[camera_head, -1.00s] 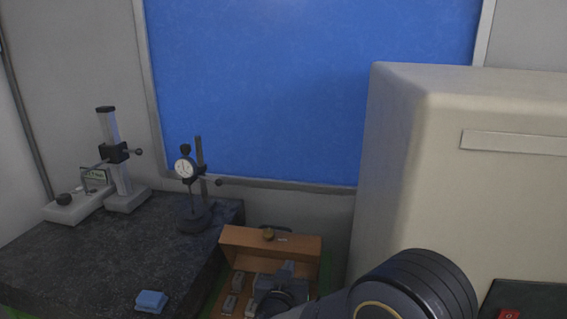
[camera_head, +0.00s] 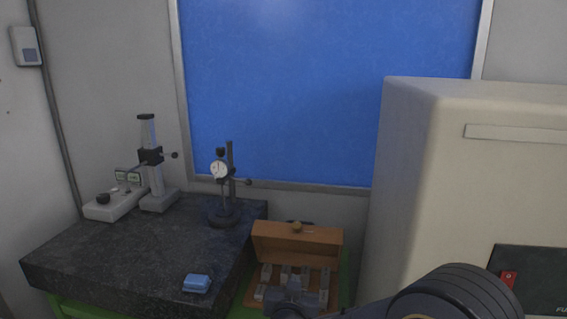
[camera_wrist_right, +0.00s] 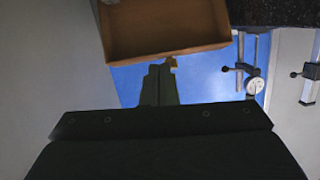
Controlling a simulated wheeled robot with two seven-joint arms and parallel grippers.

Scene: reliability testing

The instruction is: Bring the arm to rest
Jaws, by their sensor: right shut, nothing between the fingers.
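My right arm comes in from the bottom right of the head view. Its gripper (camera_head: 296,288) is low in the picture, in front of the open wooden box (camera_head: 298,238) and partly covering it. In the right wrist view the two dark fingers (camera_wrist_right: 160,84) are together with nothing between them. The wooden box (camera_wrist_right: 165,48) shows just beyond the fingertips in that view, upside down. I cannot tell the exact gap between them. My left gripper is not in view.
A dark granite slab (camera_head: 110,255) carries a height stand (camera_head: 152,165), a dial gauge stand (camera_head: 229,185) and a blue block (camera_head: 197,284). Small metal blocks (camera_head: 266,272) lie in the box. A large beige machine (camera_head: 405,160) stands right. A blue board (camera_head: 280,90) is behind.

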